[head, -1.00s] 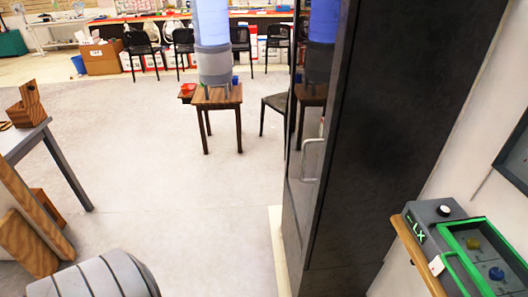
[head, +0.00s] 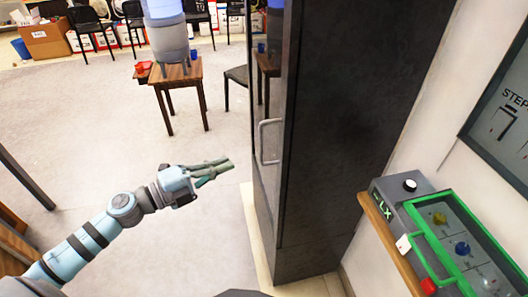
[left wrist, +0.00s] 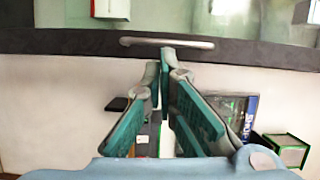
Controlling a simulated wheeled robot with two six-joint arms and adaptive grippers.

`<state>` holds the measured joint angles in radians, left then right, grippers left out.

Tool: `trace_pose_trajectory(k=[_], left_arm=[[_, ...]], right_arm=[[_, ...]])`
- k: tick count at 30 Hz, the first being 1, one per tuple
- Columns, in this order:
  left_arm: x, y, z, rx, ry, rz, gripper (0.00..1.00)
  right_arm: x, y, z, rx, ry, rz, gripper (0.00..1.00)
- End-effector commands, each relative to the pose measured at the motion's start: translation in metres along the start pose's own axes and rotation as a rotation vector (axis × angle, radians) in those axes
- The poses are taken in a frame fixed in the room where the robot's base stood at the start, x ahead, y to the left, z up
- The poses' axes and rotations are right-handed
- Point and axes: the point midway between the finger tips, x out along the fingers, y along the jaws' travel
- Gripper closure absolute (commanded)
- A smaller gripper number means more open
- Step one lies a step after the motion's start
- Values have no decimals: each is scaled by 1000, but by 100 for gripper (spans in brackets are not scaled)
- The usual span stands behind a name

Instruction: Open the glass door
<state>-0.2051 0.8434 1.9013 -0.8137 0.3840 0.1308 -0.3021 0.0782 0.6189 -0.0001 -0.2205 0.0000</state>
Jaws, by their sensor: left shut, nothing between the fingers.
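The glass door (head: 268,95) is on the front of a tall dark cabinet (head: 345,150) and looks closed. It carries a pale metal bar handle (head: 265,142). My left gripper (head: 229,163) is to the left of the handle in the head view, its fingers pointing toward the door. Its fingers are shut with nothing between them. In the left wrist view the closed fingertips (left wrist: 168,56) appear just below the handle (left wrist: 167,43), with the glass (left wrist: 220,18) behind; I cannot tell whether they touch. My right gripper is not in view.
A grey box with a green frame (head: 440,235) sits on a wooden ledge at the right. A wooden table (head: 180,78) bears a water bottle (head: 170,40). A chair (head: 237,78) stands near the door. The floor left of the cabinet is mostly clear.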

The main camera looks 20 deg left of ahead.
Motion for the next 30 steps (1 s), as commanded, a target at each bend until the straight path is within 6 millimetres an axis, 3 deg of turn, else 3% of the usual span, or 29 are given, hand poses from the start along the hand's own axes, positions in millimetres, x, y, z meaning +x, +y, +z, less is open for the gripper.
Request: trace_pose_trajectory(k=[3, 18, 30], left_arm=[[7, -17, -22, 77, 76, -2, 100], [92, -16, -28, 69, 74, -3, 100], [104, -14, -28, 71, 73, 1, 100]], right_arm=[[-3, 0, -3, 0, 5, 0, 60], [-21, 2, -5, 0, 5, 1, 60], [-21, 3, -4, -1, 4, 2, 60]])
